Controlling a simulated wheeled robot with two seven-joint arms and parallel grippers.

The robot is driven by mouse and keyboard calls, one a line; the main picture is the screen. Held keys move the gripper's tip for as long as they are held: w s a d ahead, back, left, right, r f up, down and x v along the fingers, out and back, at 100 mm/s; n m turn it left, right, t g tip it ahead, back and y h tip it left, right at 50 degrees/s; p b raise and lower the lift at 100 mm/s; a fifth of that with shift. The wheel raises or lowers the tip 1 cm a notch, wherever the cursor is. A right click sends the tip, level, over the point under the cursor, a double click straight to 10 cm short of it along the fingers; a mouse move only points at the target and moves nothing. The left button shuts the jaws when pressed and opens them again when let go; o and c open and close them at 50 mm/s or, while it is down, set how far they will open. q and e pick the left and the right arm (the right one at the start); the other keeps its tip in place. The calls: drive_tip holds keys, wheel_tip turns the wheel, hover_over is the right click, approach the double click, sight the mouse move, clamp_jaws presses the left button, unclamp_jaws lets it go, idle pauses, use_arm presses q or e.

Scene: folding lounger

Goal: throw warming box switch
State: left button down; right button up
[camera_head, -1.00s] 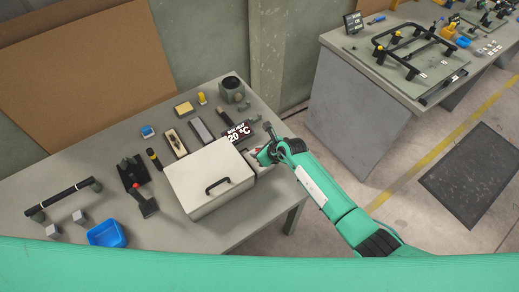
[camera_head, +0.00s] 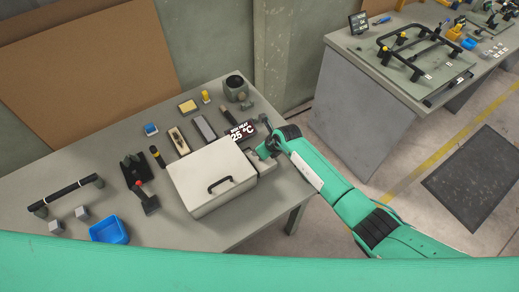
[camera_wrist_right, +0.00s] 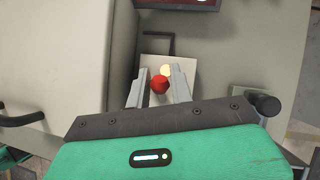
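The warming box (camera_head: 212,172) is a closed, pale box with a black lid handle on the bench. Its switch has a red knob (camera_wrist_right: 159,85) on a pale plate (camera_wrist_right: 153,66) beside the box, with a lit yellowish lamp (camera_wrist_right: 166,71) just beyond it. My right gripper (camera_wrist_right: 160,75) is open at the switch, one finger on each side of the red knob, with small gaps showing. It also shows in the head view (camera_head: 258,156), where it hides the switch. A dark display (camera_head: 241,132) behind the box reads 25 °C. My left gripper is out of view.
Several small tools and blocks lie behind the box. A black stand with a red-tipped lever (camera_head: 140,188), a blue tray (camera_head: 109,230) and a black bar (camera_head: 66,194) are to the left. Another bench (camera_head: 380,75) stands at the right.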

drive_tip(key=shift+o, duration=1.3)
drive_tip(key=b+v, duration=0.4)
drive_tip(key=v, duration=0.9)
drive_tip(key=shift+r, duration=0.3)
drive_tip(key=shift+s+d, duration=0.1)
